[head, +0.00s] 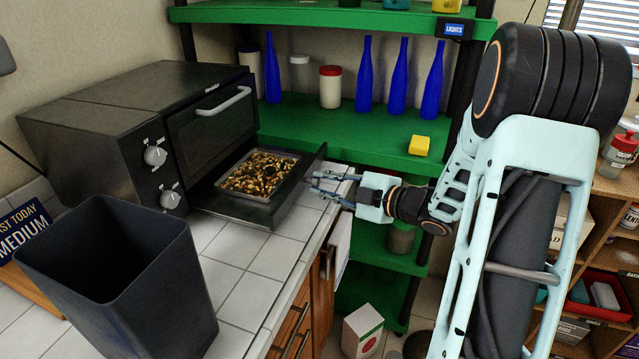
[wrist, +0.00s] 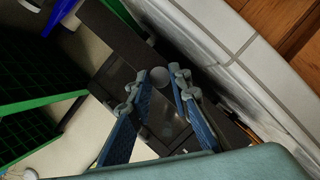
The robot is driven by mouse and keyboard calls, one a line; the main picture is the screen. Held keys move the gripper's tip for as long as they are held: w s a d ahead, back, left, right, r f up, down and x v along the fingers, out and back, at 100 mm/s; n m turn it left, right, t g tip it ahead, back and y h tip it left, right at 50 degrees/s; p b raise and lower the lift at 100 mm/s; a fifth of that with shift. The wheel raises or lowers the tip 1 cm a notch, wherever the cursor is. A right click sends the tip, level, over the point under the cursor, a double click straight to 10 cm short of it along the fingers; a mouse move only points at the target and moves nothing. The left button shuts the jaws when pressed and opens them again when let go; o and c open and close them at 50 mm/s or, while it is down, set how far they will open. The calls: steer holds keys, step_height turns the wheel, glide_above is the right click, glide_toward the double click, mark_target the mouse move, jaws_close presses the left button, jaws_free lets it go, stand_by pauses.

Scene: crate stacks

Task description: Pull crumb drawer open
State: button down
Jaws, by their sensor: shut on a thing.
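The crumb drawer (head: 232,208) is a dark tray standing out from under the black toaster oven (head: 160,118), with a metal pan of brown crumbs (head: 258,173) in it. Its dark front panel (head: 302,171) faces my gripper. My gripper (head: 314,182) is level at the drawer front, over the counter's edge. In the wrist view the blue fingers of my gripper (wrist: 160,92) sit either side of a round grey knob (wrist: 160,75) on the dark front. The fingers are shut on this knob. Their exact contact is partly hidden in the head view.
A dark open bin (head: 115,270) stands on the white tiled counter (head: 250,290) in front of the oven. A green shelf (head: 310,120) behind holds several blue bottles (head: 366,75), jars and a yellow block (head: 419,145). A white box (head: 362,330) stands below, beyond the counter.

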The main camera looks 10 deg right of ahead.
steer(key=c, duration=1.8)
jaws_free()
steer(key=shift+o, duration=0.2)
steer(key=shift+s+d, duration=0.1)
steer(key=v, duration=1.1)
steer(key=shift+s+d, duration=0.25)
steer(key=shift+s, duration=0.05)
steer(key=shift+r, duration=0.15)
